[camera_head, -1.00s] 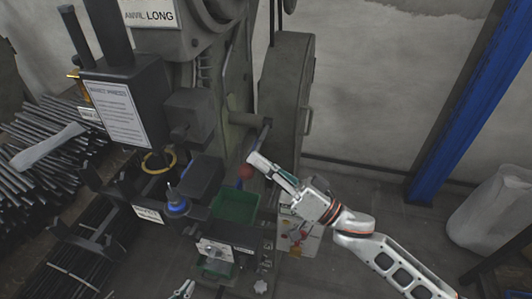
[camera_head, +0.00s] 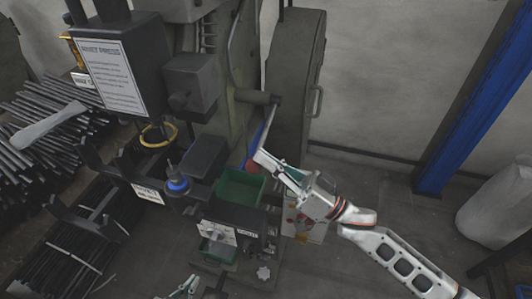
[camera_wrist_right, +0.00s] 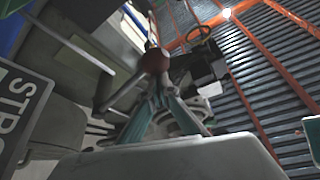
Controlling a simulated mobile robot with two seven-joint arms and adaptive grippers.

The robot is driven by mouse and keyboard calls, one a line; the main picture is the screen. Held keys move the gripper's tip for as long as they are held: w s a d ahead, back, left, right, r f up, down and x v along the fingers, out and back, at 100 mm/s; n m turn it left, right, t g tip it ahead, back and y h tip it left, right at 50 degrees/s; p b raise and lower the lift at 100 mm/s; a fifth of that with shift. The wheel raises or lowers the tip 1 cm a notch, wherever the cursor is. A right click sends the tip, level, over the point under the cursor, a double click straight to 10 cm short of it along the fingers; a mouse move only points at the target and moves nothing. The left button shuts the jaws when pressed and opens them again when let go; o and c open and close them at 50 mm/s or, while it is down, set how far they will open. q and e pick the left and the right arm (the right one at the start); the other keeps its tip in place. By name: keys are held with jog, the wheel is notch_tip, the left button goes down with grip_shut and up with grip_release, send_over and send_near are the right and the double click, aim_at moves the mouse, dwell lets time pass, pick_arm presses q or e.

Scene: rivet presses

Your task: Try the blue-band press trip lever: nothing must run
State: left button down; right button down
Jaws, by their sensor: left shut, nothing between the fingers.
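The trip lever's red ball knob (camera_head: 252,166) is beside the press column, just above a green bin, with a blue strip (camera_head: 259,137) above it. My right gripper (camera_head: 261,158) is at the knob, its fingertips partly covering it. In the right wrist view, the two fingers (camera_wrist_right: 158,93) converge to a shut tip and the red knob (camera_wrist_right: 156,61) sits just past them; I cannot tell if they touch. My left gripper (camera_head: 186,287) is shut and empty at the bottom edge, below the press table.
The black press head (camera_head: 117,68) bears a rivet press sign. The green bin (camera_head: 240,188) sits below the knob. Rod bundles (camera_head: 45,135) lie at left. A blue post (camera_head: 465,105) and white sack (camera_head: 500,205) stand at right. The floor between press and post looks clear.

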pick_arm(q)
jog(key=shift+w+r, duration=0.15)
jog(key=shift+r, duration=0.15)
pick_arm(e)
jog(key=shift+s+a+f, duration=0.1)
jog(key=shift+f, duration=0.2)
